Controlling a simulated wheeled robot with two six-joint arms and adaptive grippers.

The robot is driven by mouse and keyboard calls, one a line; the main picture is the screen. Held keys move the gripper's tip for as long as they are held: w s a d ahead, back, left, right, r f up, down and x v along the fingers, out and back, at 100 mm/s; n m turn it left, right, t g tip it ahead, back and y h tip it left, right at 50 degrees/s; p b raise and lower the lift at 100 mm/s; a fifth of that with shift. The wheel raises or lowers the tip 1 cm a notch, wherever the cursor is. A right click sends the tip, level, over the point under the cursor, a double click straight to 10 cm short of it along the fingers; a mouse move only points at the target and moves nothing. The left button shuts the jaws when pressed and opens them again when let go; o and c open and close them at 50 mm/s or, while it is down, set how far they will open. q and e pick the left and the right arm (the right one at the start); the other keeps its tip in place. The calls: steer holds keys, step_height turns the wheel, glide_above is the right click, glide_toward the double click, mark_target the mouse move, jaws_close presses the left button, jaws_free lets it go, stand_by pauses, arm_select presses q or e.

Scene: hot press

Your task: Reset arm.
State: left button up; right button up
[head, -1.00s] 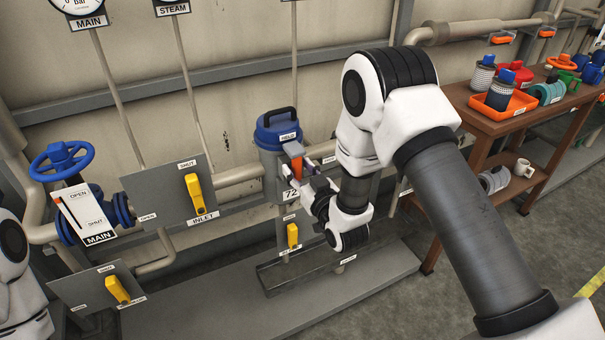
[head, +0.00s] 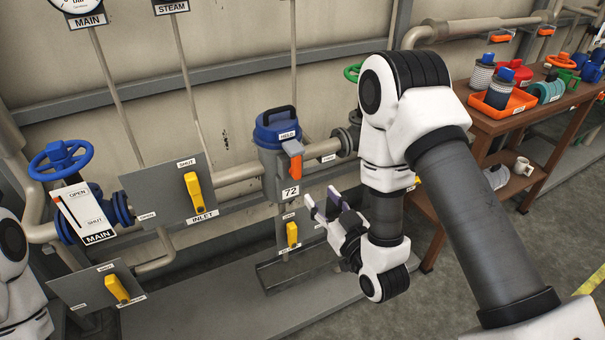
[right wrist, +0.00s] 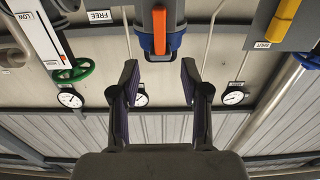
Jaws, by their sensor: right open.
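My right gripper (head: 322,205) is open and empty, in front of the pipework and to the lower right of the blue-lidded grey canister (head: 275,165) marked 72. In the right wrist view its two fingers (right wrist: 157,90) stand apart with nothing between them. The canister's orange-tipped grey handle (head: 292,155) hangs down at its HELD label. That orange handle also shows in the right wrist view (right wrist: 159,35), beyond the fingertips and apart from them. My right arm covers part of the pipe right of the canister. My left gripper is not in view; only part of my left arm shows at the left edge.
A blue handwheel (head: 62,160) stands at the left. Yellow levers sit on the INLET panel (head: 165,195), on a lower left panel (head: 95,288) and below the canister. A wooden table (head: 490,120) with an orange tray (head: 518,104) stands at the right. A grey plinth runs along the floor.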

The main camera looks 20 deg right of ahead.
steer(key=s+f+g+p, duration=0.6)
steer(key=s+f+g, duration=0.15)
steer(key=f, duration=0.45)
steer(key=s+f+g, duration=0.4)
steer(key=s+g, duration=0.1)
steer(key=s, duration=0.5)
steer(key=s+f+m+g+h, duration=0.1)
steer(key=s+f+g, duration=0.4)
steer(key=s, duration=0.4)
steer(key=shift+s+d+m+h, duration=0.3)
steer(key=shift+s, duration=0.05)
steer(key=shift+f+g, duration=0.1)
steer(key=shift+g, duration=0.15)
